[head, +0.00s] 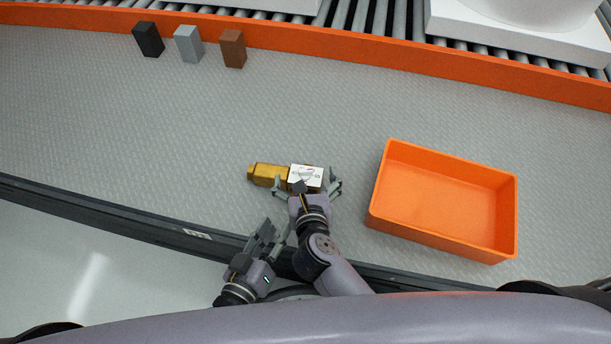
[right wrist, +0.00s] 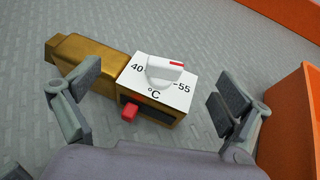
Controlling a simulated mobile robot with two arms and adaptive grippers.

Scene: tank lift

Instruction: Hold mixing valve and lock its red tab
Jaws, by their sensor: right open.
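The mixing valve lies on the grey bench, with a brass body (head: 268,174) and a white face marked 40, 55 and °C. It also shows in the right wrist view (right wrist: 95,62), where the white dial knob (right wrist: 163,70) carries a red mark. The red tab (right wrist: 129,112) sticks out of the valve's near side. My right gripper (head: 307,185) is open, its fingers (right wrist: 156,92) spread on either side of the valve, with a visible gap at the right finger. My left gripper (head: 271,238) is lower, near the bench's front edge, apart from the valve; its opening is unclear.
An empty orange bin (head: 440,200) stands right of the valve. Black (head: 149,40), grey (head: 188,44) and brown (head: 232,49) blocks stand at the back left. An orange rail (head: 310,36) and roller conveyor run behind. The bench left of the valve is clear.

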